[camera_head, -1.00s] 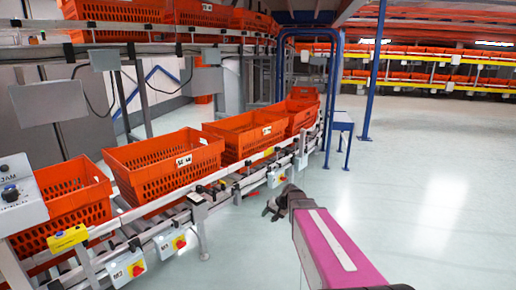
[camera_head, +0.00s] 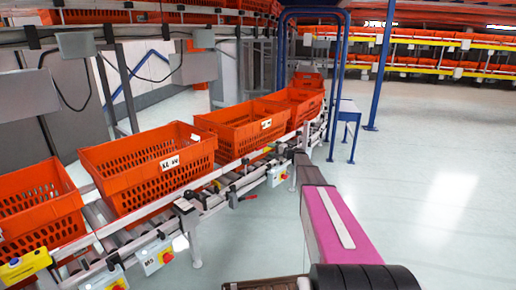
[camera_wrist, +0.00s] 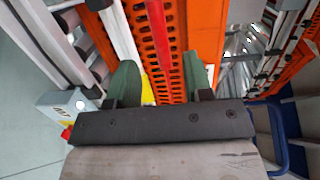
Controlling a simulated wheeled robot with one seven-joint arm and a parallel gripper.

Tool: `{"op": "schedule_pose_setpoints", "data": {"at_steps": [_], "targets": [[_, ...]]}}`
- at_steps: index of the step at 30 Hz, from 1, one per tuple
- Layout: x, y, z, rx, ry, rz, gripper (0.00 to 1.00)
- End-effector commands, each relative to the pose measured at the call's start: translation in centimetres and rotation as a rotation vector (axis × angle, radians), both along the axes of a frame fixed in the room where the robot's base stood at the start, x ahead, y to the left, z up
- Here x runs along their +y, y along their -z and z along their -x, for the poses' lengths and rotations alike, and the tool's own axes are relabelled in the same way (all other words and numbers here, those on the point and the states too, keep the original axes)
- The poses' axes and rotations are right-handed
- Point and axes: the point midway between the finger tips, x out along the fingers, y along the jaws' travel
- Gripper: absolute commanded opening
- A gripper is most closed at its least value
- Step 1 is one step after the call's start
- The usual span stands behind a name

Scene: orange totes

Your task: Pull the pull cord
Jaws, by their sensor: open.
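In the wrist view a red, cord-like strip (camera_wrist: 158,35) runs down from the top edge toward the space between my fingers. It looks like the pull cord, but I cannot tell for sure. My gripper (camera_wrist: 160,77) is open, with a green finger on each side of the strip's lower end. I see no contact, and depth is unclear. In the head view my pink arm reaches toward the conveyor, but my gripper cannot be made out there. I cannot pick out the cord in the head view.
Orange totes (camera_head: 150,165) stand on the roller conveyor (camera_head: 190,207) at left. A blue frame (camera_head: 282,60) spans the far end. The floor (camera_head: 440,200) at right is clear.

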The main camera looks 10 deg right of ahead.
Motion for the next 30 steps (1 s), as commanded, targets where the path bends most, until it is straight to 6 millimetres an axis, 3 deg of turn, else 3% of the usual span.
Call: {"op": "schedule_pose_setpoints", "data": {"at_steps": [15,27,30], "targets": [[6.3,0.6,-5.5,0.001,-0.002,0.001,0.46],[7.3,0.6,-6.1,0.001,-0.002,0.001,0.46],[7.2,0.6,-6.1,0.001,-0.002,0.001,0.14]]}}
